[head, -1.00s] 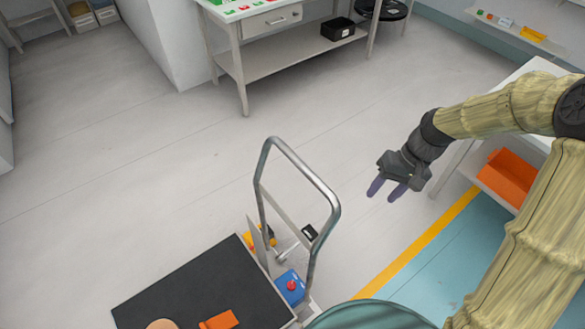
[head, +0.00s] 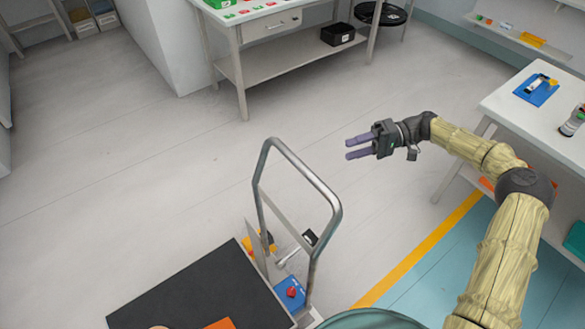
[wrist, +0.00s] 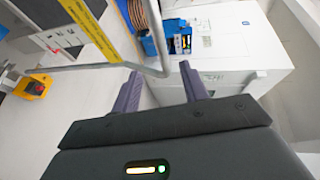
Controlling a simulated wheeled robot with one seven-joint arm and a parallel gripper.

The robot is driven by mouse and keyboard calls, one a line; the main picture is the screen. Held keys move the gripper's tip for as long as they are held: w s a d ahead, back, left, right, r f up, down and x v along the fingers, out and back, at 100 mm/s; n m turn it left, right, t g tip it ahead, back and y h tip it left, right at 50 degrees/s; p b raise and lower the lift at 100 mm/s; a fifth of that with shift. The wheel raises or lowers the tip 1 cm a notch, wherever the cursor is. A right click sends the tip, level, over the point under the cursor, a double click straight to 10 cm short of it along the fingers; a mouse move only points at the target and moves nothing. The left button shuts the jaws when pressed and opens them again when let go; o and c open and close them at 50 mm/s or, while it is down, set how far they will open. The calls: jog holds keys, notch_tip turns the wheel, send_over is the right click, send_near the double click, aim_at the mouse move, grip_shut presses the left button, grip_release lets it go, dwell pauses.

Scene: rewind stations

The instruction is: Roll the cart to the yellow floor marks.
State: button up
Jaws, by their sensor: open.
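The cart stands at the lower middle of the head view, with a black deck (head: 185,285) and an upright silver handle loop (head: 316,188). My gripper (head: 348,148) is open and empty. In the head view it appears to the right of the handle's top bar, fingers pointing left towards it, with a gap in the picture. In the wrist view a grey bar (wrist: 157,40), seemingly the handle, curves just beyond the two fingers (wrist: 160,92). A yellow stripe (head: 425,250) runs along the floor beside a teal area; I cannot tell whether other yellow marks exist.
A blue box with a red knob (head: 289,293) sits at the handle's foot. A white table (head: 525,105) stands to the right, a workbench (head: 285,52) at the back. The grey floor (head: 110,170) left of and behind the cart is clear.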

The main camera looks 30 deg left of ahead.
jog(key=shift+a, duration=0.1)
jog(key=p+x, duration=0.4)
jog(key=x, duration=1.3)
jog(key=shift+s+a, duration=0.1)
jog(key=shift+a, duration=0.05)
jog(key=shift+c, duration=0.2)
grip_shut()
